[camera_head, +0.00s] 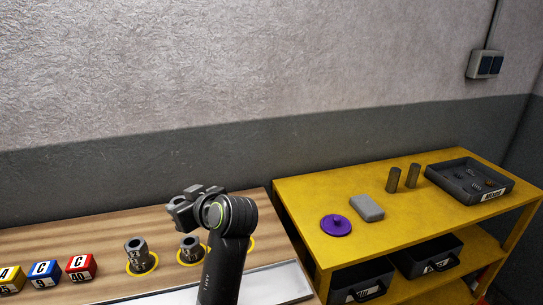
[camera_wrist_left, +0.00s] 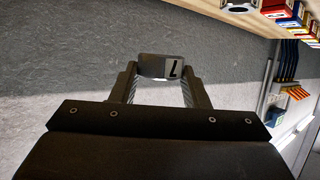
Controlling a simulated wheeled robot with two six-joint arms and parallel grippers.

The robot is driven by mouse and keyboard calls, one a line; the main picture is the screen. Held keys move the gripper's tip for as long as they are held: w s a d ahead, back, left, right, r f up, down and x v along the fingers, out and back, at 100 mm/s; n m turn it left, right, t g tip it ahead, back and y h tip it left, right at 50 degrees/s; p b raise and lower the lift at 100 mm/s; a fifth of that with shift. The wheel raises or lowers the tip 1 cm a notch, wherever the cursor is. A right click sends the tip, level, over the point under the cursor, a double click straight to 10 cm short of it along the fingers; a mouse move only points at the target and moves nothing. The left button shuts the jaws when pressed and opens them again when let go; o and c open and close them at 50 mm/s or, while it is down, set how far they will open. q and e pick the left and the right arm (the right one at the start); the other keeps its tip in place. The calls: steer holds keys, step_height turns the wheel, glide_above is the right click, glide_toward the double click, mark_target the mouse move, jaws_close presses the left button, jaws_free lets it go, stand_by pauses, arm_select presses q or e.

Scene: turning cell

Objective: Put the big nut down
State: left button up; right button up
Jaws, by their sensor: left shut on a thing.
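My left gripper (camera_wrist_left: 161,88) is shut on a grey metal piece, which I take to be the big nut (camera_wrist_left: 161,67); a black mark shows on its face. In the head view my left gripper (camera_head: 182,203) is raised above the wooden bench (camera_head: 60,240), and the held piece is mostly hidden by it. Below, a grey flanged part (camera_head: 136,249) stands in a yellow ring, and a second grey part (camera_head: 189,246) stands in another ring. A third yellow ring (camera_head: 251,243) is largely hidden behind my arm. My right gripper is not in view.
Yellow (camera_head: 9,273), blue (camera_head: 44,272) and red (camera_head: 81,267) labelled blocks stand at the bench's left.

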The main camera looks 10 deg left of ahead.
arm_select(q)
steer(key=s+d+r+m+t+h, duration=0.1)
steer(key=d+r+m+t+h, duration=0.2)
steer(key=d+m+t+h, duration=0.4)
steer(key=shift+s+d+r+m+h, duration=0.2)
steer(key=shift+s+d+m+h, duration=0.1)
steer(key=shift+d+m+h, duration=2.25)
